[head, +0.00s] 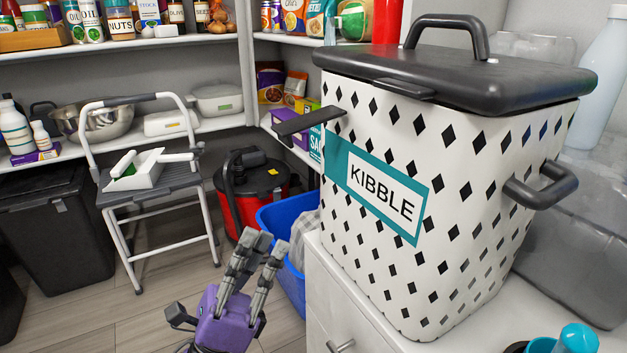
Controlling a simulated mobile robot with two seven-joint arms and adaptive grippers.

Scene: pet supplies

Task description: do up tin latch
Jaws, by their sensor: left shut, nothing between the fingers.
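A white tin with black diamonds and a teal "KIBBLE" label (383,190) stands upright on a white cabinet at the right. Its dark grey lid (455,65) sits on top and looks down on the rim. A dark tab (378,84) sticks out at the lid's front edge; I cannot tell whether it is the latch or whether it is fastened. Dark handles jut from the left side (308,121) and the right side (541,188). My left gripper (262,243) is shut and empty, below and left of the tin, apart from it. My right gripper is out of view.
The white cabinet top (470,335) has a teal object (575,340) at its front right and clear containers behind the tin. A blue bin (285,225), a red vacuum (250,190) and a step stool (155,185) stand on the floor. Stocked shelves line the back.

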